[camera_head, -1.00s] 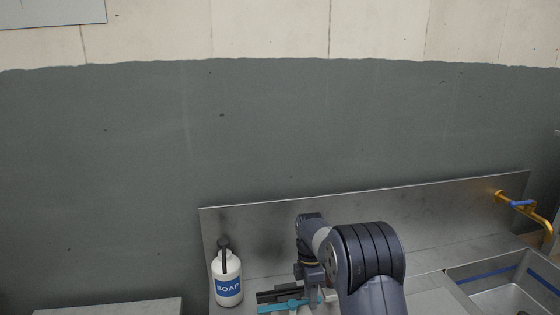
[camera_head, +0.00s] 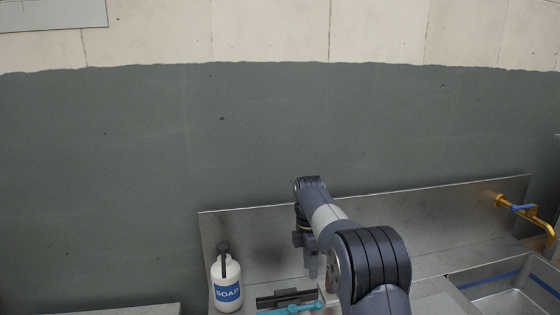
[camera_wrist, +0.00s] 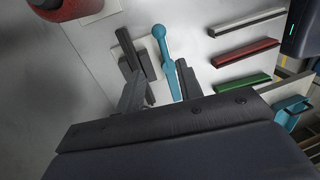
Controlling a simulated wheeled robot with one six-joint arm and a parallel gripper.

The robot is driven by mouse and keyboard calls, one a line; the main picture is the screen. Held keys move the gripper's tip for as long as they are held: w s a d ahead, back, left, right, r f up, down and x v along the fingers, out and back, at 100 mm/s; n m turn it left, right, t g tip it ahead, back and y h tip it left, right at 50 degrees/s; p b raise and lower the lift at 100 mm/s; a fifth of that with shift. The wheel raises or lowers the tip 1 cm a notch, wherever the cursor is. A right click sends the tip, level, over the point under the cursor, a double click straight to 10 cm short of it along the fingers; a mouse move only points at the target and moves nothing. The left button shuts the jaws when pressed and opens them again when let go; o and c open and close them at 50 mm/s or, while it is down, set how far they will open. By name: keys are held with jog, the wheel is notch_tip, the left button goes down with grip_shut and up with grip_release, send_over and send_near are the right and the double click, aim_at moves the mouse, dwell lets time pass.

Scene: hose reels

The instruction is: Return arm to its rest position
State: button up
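My gripper (camera_head: 312,270) hangs fingers down above the counter, left of my arm's bend. In the wrist view its two dark fingers (camera_wrist: 160,78) stand apart, with a gap between them. A blue tool with a round end (camera_wrist: 166,58) shows beyond the fingers, in line with the gap. In the head view the blue tool (camera_head: 288,309) lies at the bottom edge, below the gripper and apart from it. My arm is bent over the counter and hides part of it.
A white soap bottle (camera_head: 227,284) stands left of the gripper. A metal backsplash (camera_head: 430,223) rises behind. A sink (camera_head: 505,288) and a yellow tap (camera_head: 525,210) are at the right. Grey, red (camera_wrist: 246,53) and green (camera_wrist: 242,84) bars show in the wrist view.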

aim_at(311, 306)
jog(key=f, duration=0.3)
jog(key=s+f, duration=0.1)
jog(key=f, duration=0.3)
jog(key=s+f+p, duration=0.1)
jog(key=f, duration=0.2)
jog(key=shift+s+d+f, duration=0.15)
jog(key=shift+d+f, duration=0.1)
jog(key=shift+f, duration=0.1)
jog(key=shift+s+m, duration=0.4)
jog(key=shift+m, duration=0.6)
